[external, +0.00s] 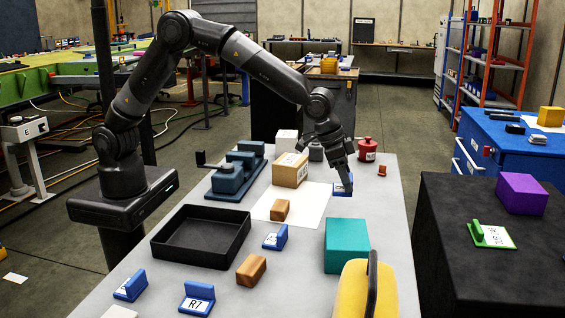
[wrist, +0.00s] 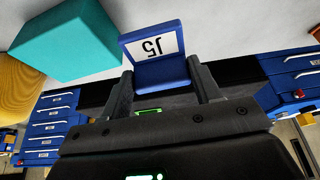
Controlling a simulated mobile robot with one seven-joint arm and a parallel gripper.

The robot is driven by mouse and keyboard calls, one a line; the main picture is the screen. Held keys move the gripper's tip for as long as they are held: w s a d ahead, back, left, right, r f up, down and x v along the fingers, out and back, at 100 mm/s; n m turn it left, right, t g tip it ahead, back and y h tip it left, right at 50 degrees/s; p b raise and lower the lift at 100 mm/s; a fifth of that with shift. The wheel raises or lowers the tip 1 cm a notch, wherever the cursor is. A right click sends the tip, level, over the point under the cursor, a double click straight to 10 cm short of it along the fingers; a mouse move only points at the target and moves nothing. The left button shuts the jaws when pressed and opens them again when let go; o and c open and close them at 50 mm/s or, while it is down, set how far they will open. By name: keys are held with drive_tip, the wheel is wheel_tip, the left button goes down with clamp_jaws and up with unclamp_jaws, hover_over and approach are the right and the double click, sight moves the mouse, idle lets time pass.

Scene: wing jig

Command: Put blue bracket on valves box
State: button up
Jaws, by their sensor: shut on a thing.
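My gripper (external: 342,176) is shut on a blue bracket (external: 347,188), toward the right side of the grey table. In the wrist view the blue bracket (wrist: 155,70) sits between the two fingers, with a white label reading J5. A tan box (external: 288,174) with a small label stands left of my gripper, and a whitish box (external: 285,141) stands behind it. Their labels are too small to read, so I cannot tell which is the valves box. Other blue brackets lie on the table (external: 275,238), (external: 197,299), (external: 130,287).
A black tray (external: 154,243), a blue-grey fixture (external: 228,190), a white sheet (external: 312,203) and wooden blocks (external: 252,268) occupy the left and middle. A teal box (external: 346,246) and yellow object (external: 352,293) stand in front. A red canister (external: 367,150) is behind my gripper.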

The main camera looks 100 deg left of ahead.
drive_tip(key=shift+s+r, duration=0.3)
drive_tip(key=shift+r, duration=0.05)
drive_tip(key=s+a+r+n+y, duration=0.15)
drive_tip(key=s+a+r, duration=0.25)
drive_tip(key=s+a, duration=0.5)
drive_tip(key=s+a+r+n, duration=0.2)
drive_tip(key=s+a+r, duration=0.3)
drive_tip(key=s, duration=0.6)
approach(298, 159)
drive_tip(key=shift+w+a+f, duration=0.1)
drive_tip(key=shift+w+a, duration=0.2)
drive_tip(key=shift+w, duration=0.2)
drive_tip(key=shift+w+a+f, duration=0.1)
drive_tip(key=shift+w+a, duration=0.15)
drive_tip(key=shift+w, duration=0.3)
drive_tip(key=shift+f, duration=1.9)
drive_tip(key=shift+f, duration=0.1)
drive_tip(key=o, duration=1)
